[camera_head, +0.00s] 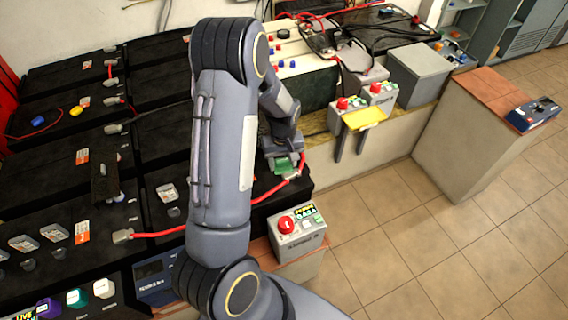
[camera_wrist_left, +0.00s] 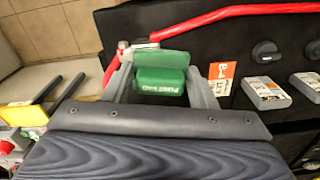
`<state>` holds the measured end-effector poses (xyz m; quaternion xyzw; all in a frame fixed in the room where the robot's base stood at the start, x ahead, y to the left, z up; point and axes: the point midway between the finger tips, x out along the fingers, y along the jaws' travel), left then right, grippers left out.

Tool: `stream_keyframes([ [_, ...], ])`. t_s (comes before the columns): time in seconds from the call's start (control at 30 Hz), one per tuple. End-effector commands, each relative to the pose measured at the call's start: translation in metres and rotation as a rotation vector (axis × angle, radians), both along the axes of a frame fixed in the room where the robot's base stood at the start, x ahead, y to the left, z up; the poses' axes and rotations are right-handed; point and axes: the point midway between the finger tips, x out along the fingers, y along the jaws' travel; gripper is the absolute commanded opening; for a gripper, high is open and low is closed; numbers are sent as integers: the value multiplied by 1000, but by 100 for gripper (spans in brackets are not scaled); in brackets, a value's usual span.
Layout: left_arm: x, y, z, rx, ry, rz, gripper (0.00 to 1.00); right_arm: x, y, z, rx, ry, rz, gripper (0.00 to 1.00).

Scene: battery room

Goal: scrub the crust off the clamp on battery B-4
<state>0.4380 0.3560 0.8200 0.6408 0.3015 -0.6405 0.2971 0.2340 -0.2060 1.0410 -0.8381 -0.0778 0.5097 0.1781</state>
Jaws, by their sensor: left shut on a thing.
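Battery B-4 (camera_wrist_left: 220,50) is a black case with an orange B-4 label (camera_wrist_left: 222,70) in the left wrist view. A grey clamp (camera_wrist_left: 138,46) with a red cable (camera_wrist_left: 215,18) sits at its edge, partly hidden behind a green block-shaped tool (camera_wrist_left: 160,80). My left gripper (camera_wrist_left: 158,88) is shut on the green tool, which is right at the clamp. I cannot tell whether they touch, and no crust can be made out. In the head view, my left gripper (camera_head: 284,155) and the green tool (camera_head: 284,166) are over the battery's right end, beside the red cable (camera_head: 270,192). My right gripper is not in view.
A grey box with a red knob (camera_head: 298,232) stands in front of the battery. More such boxes (camera_head: 346,112) and a yellow item (camera_head: 365,118) are on the ledge at right. Black batteries (camera_head: 60,130) fill the left. The tiled floor (camera_head: 400,235) at right is clear.

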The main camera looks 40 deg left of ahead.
Motion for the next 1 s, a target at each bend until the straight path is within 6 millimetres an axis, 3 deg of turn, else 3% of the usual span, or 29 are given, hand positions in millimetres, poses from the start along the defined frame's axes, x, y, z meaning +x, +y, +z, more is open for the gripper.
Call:
stream_keyframes([
  [0.4,1,7,38,0,-1,-2,30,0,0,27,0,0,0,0],
  [1.0,0,7,38,0,0,-2,30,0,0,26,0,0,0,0],
])
